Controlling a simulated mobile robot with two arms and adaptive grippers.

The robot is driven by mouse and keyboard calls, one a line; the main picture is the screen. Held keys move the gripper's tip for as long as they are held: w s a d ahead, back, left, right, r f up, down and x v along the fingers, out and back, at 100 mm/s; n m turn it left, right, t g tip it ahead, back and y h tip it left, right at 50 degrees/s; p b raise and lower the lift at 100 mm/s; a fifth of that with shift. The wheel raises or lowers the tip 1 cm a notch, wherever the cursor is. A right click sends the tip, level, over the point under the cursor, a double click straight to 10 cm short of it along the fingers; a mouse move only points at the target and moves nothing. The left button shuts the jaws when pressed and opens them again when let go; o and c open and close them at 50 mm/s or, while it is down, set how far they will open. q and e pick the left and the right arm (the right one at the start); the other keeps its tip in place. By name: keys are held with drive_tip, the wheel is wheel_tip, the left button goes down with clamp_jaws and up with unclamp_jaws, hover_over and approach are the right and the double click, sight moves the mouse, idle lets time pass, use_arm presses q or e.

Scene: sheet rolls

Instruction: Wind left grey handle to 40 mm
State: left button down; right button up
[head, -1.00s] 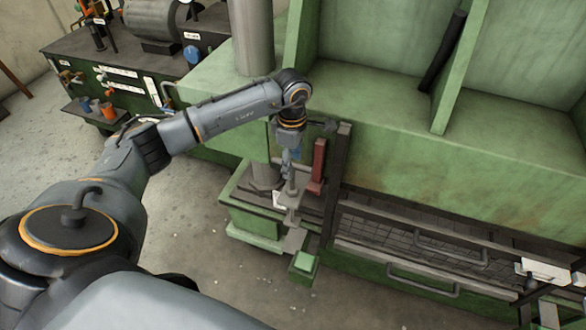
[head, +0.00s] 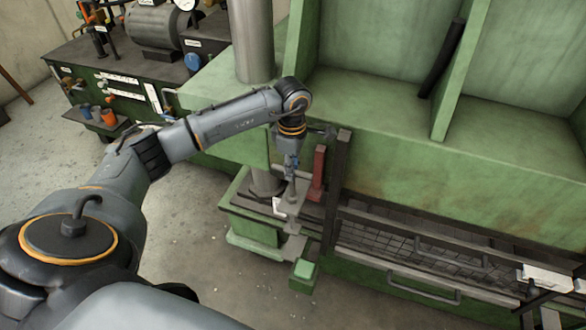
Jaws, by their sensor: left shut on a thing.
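My left gripper (head: 292,176) reaches down over the left end of the green machine (head: 480,170). It is shut on the top of the small left grey handle (head: 291,197), which stands above a light metal plate. The fingers and wrist hide most of the handle, so its exact turn and any millimetre scale cannot be read. A red upright bar (head: 317,170) stands just right of the gripper. My right gripper is not in view.
A dark upright post (head: 337,185) and a caged guard with a bar handle (head: 425,290) stand to the right. A thick grey column (head: 252,40) rises behind my arm. A dark bench with a motor (head: 153,27) is at the back left. Bare floor lies at left.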

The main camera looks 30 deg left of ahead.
use_arm(q)
drive_tip(key=n, duration=0.4)
drive_tip(key=shift+n, duration=0.3)
drive_tip(key=n, duration=0.5)
drive_tip(key=shift+p, duration=0.3)
drive_tip(key=n+p, duration=0.1)
drive_tip(key=n, duration=0.5)
drive_tip(key=shift+s+r, duration=0.1)
drive_tip(key=n, duration=0.3)
drive_tip(key=shift+n+p, duration=0.3)
drive_tip(key=c, duration=0.9)
unclamp_jaws()
